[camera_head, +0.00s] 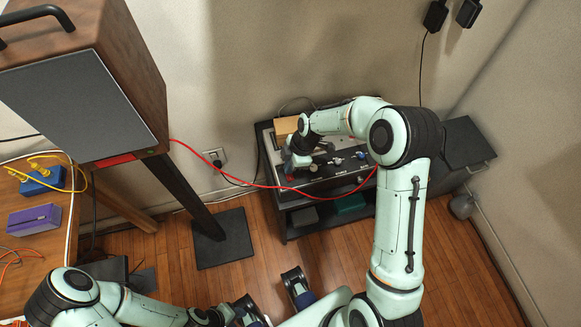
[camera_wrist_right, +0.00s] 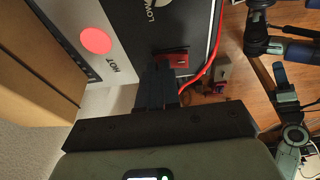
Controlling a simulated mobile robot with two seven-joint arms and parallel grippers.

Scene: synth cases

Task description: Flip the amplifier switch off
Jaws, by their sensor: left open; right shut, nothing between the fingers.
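The amplifier (camera_head: 345,176), a dark unit with several knobs on its front, sits on the black cart at the back right, partly hidden by my right arm. My right gripper (camera_head: 297,160) is at its left end. In the right wrist view its dark fingers (camera_wrist_right: 160,72) are shut and empty, with their tips at a small red switch-like part (camera_wrist_right: 172,58) on a black panel. I cannot tell whether they touch it, or which way it is set. My left gripper (camera_head: 228,314) is open, low at the bottom of the head view, away from the amplifier.
A red cable (camera_head: 260,185) runs from the large speaker (camera_head: 75,110) to the amplifier. A wooden block (camera_head: 286,127) stands behind my right gripper. A table with a purple box (camera_head: 34,219) is at the left. The wooden floor (camera_head: 330,260) before the black cart (camera_head: 290,222) is clear.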

